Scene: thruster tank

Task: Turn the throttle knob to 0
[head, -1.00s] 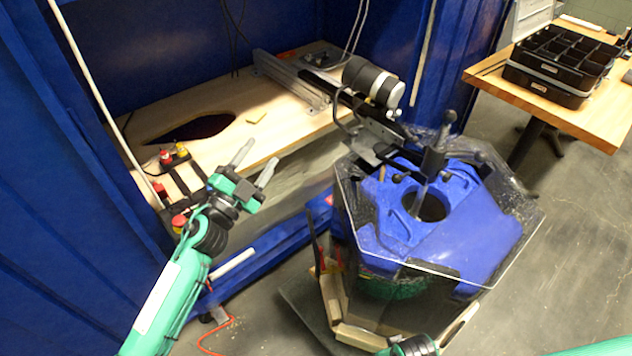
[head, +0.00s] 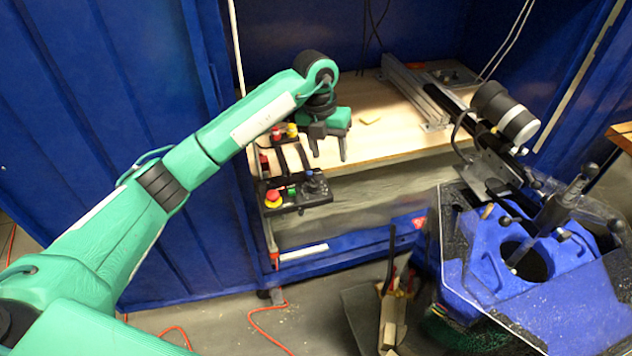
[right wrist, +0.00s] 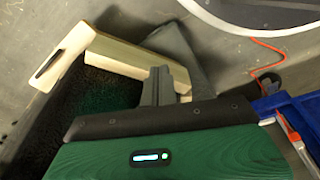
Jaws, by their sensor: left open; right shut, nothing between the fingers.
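A small control panel (head: 292,208) sticks out from the front edge of the wooden bench. A dark knob (head: 315,183) on its right end looks like the throttle knob; its scale is too small to read. My right gripper (right wrist: 163,84) shows only in the right wrist view, shut and empty, over the floor area with wooden pieces.
More red and yellow buttons (head: 291,131) stand on the frame behind the panel, close to my left gripper. The bench top (head: 385,140) is mostly clear there. A blue thruster tank (head: 480,265) with a clear cover stands at the right. Wooden pieces (right wrist: 120,52) lie low near my right gripper.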

